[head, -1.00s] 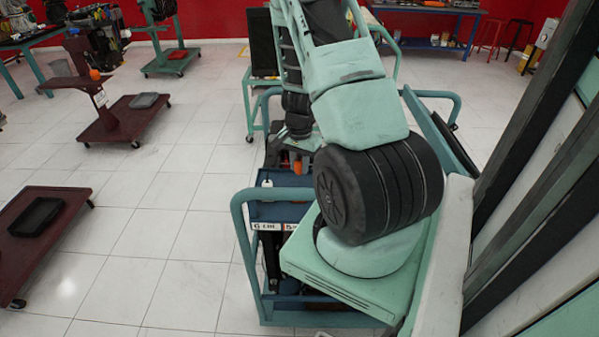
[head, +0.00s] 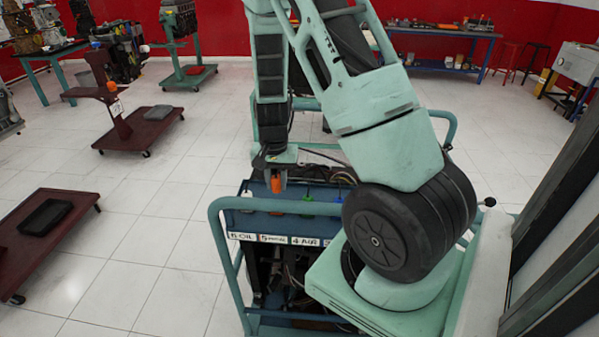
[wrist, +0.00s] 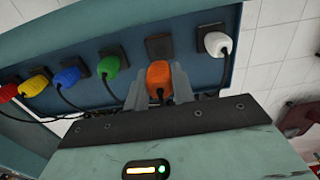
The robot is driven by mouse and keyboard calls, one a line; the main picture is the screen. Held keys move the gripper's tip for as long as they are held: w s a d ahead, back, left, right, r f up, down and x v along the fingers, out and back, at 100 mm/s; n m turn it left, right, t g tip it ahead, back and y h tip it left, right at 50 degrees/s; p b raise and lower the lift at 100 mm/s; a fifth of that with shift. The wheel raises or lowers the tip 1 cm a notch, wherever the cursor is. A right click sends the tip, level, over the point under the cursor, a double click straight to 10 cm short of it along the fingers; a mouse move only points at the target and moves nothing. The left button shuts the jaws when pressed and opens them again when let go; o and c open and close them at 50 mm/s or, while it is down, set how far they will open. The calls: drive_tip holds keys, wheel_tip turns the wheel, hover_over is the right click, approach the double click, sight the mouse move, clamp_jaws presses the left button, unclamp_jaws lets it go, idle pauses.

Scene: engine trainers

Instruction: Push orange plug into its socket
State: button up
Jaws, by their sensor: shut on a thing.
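The orange plug (wrist: 158,75) is between the two fingers of my gripper (wrist: 160,85) in the wrist view, and the fingers are shut on it. Its dark cable hangs back toward the gripper body. A dark square socket (wrist: 159,46) with no plug in it sits on the blue panel just beyond the orange plug. I cannot tell whether plug and socket touch. In the head view, my gripper (head: 276,172) points down at the trainer's panel, with the orange plug (head: 276,185) at its tip.
In the wrist view, a white plug (wrist: 215,42) sits right of the empty socket. Green (wrist: 108,66), blue (wrist: 67,76), yellow (wrist: 34,84) and red (wrist: 8,92) plugs line the left, with dark cables. The trainer's teal rail (head: 225,250) stands in front of the panel.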

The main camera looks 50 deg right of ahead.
drive_tip(key=shift+a+f, duration=0.15)
drive_tip(key=shift+f, duration=0.2)
drive_tip(key=shift+f+b, duration=2.25)
drive_tip(key=shift+f, duration=0.2)
drive_tip(key=shift+f, duration=0.3)
drive_tip(key=o, duration=1.1)
drive_tip(key=shift+c, duration=0.2)
drive_tip(key=shift+r, duration=0.2)
drive_tip(key=shift+r+p, duration=2.9)
drive_tip(key=shift+r, duration=0.5)
